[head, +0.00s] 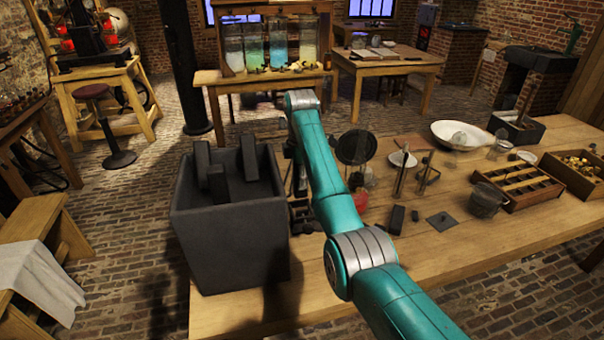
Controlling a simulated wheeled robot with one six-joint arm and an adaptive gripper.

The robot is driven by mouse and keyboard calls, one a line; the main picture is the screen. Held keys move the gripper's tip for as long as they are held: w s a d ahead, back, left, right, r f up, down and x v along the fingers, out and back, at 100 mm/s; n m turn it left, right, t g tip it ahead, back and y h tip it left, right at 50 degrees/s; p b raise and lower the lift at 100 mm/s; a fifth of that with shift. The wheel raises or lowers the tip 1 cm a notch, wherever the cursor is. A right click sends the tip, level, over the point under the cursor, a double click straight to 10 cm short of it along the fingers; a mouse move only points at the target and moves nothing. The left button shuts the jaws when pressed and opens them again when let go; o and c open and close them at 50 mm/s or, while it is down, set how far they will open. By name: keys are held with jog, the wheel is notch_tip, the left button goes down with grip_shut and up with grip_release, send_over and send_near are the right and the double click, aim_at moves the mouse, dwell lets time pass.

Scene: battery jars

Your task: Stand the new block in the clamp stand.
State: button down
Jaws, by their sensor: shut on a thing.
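My teal arm reaches over the table and bends down at its far end. My gripper (300,205) shows only as dark parts between the grey tub and the arm. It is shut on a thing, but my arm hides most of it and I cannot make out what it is. Several dark blocks (217,182) stand upright or lean in the dark grey tub (225,240). Another small dark block (397,220) is on the table right of my arm. I cannot tell which block is the new one. I cannot make out the clamp stand for certain.
On the wooden table (470,258) are a round black disc (356,147), thin upright pieces (402,175), a dark flat plate (441,221), a glass jar (487,200), a divided wooden tray (518,186) and a white basin (462,135). The table's front right is clear.

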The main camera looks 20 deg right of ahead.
jog(key=shift+f, duration=0.75)
notch_tip(320, 180, down, 7)
jog(key=shift+r, duration=0.15)
dwell(4.6)
jog(key=c, duration=0.7)
grip_release()
jog(key=shift+r, duration=3.8)
